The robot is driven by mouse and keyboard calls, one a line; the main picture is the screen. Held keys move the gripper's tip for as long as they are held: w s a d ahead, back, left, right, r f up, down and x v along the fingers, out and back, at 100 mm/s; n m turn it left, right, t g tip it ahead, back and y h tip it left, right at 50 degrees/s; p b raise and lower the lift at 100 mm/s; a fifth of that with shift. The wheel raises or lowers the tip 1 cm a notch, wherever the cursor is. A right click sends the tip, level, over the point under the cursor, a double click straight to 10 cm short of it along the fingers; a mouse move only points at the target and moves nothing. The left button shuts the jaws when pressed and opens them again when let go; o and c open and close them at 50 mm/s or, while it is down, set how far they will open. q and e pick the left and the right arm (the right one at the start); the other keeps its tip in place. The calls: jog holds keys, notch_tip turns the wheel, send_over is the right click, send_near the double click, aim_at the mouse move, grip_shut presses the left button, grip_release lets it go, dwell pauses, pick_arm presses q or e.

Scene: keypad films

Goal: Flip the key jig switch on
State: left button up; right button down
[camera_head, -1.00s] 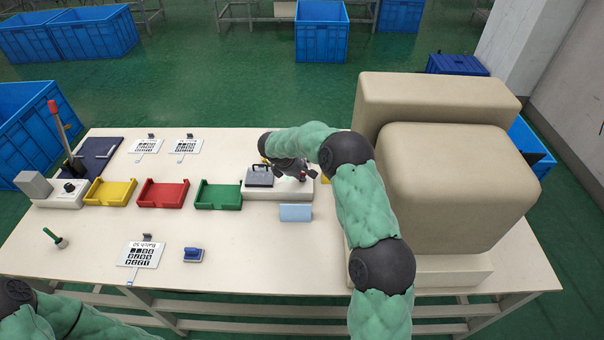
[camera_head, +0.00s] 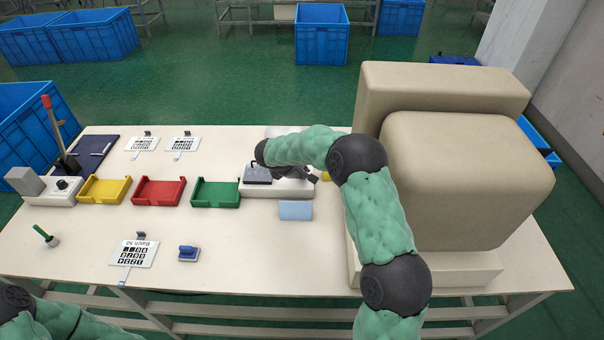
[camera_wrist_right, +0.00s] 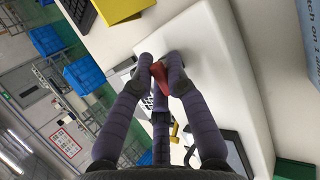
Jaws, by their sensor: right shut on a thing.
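My right gripper (camera_head: 308,174) is over the jig's right part, partly behind my arm. In the right wrist view its fingers (camera_wrist_right: 162,73) are closed around a small red piece (camera_wrist_right: 160,76), which looks like the switch lever; the fingers hide most of it. Only my left arm's links show at the lower left; its gripper is out of sight.
Yellow (camera_head: 104,190), red (camera_head: 158,192) and green (camera_head: 215,194) trays stand in a row left of the jig. A large beige housing (camera_head: 465,185) blocks the right.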

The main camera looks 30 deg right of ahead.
jog(key=c, duration=1.2)
grip_release()
jog(key=v, duration=1.2)
